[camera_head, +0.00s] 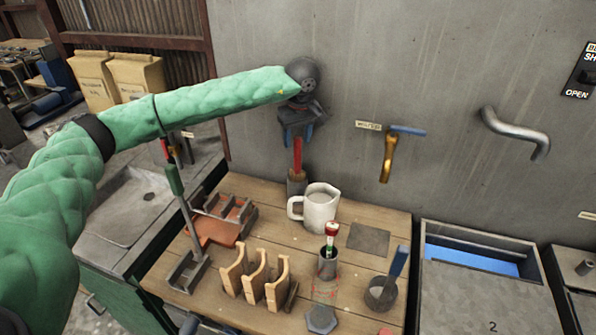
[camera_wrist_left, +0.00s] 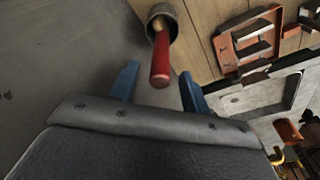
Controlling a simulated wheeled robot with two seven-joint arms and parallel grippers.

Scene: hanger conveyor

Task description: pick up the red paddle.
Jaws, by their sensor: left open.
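The red paddle (camera_head: 297,152) stands handle up in a dark cup (camera_head: 297,185) at the back of the wooden bench; its lower end is hidden in the cup. My left gripper (camera_head: 298,132) is above the cup, pointing down, with its blue fingers open around the top of the handle. In the left wrist view the red handle (camera_wrist_left: 160,62) lies between the two blue fingers (camera_wrist_left: 158,76), with a gap on each side. The cup (camera_wrist_left: 162,18) shows beyond it. My right gripper is not in view.
A pale jug (camera_head: 319,208) stands close to the right of the cup. A smaller holder with a red-topped tool (camera_head: 331,238), wooden arches (camera_head: 255,275) and a red tray (camera_head: 220,222) are on the bench. The grey wall (camera_head: 350,70) rises behind.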

